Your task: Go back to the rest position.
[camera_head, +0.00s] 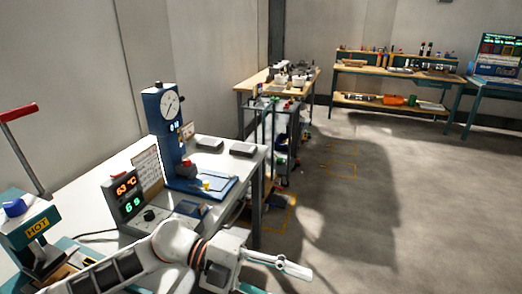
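My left arm comes in from the lower left along the bottom edge of the picture. Its white gripper (288,266) points right, beyond the front right part of the white bench. My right gripper is not in view.
Near the arm, the white bench (225,157) bears a blue gauge stand (163,125), a display box (127,195) and two grey blocks. A HOT press (33,232) with a red-handled lever stands left. Benches line the back; the floor at right is clear.

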